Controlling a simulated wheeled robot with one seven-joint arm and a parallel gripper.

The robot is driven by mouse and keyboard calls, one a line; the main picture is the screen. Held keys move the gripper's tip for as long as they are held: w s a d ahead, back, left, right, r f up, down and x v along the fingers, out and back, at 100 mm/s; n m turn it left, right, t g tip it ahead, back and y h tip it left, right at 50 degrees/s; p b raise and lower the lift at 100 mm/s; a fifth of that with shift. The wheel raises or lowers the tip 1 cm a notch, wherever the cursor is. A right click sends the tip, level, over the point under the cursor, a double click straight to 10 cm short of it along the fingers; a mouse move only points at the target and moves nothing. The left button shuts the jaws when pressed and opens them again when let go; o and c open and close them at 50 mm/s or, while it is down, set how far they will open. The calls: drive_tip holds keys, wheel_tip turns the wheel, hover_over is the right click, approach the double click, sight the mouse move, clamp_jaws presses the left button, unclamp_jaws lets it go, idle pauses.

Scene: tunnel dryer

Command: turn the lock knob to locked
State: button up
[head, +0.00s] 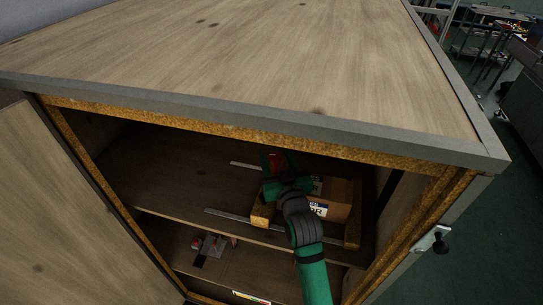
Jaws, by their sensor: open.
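A black knob (441,244) on a pale metal plate (427,240) sits on the outer right side of the wooden cabinet (250,125); it looks like the lock knob, but its turned position is too small to tell. My green and black arm reaches up from the bottom into the open cabinet. My gripper (277,163) is at the arm's far end, inside above the upper shelf, left of the knob and well apart from it. It is open; its fingertips are dark and partly hidden, and a small red patch shows there.
The cabinet door (70,220) stands open at the left. A grey object (210,246) is on the lower shelf. Dark floor (485,250) is clear at right.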

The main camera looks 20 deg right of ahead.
drive_tip(key=shift+s, duration=0.1)
drive_tip(key=c, duration=1)
drive_tip(key=shift+a+m+h, duration=0.2)
drive_tip(key=shift+m+h, duration=0.1)
drive_tip(key=shift+h, duration=0.2)
drive_tip(key=shift+d+m+h, duration=0.1)
drive_tip(key=shift+m+h, duration=0.5)
drive_tip(key=shift+h, duration=0.3)
drive_tip(key=o, duration=1)
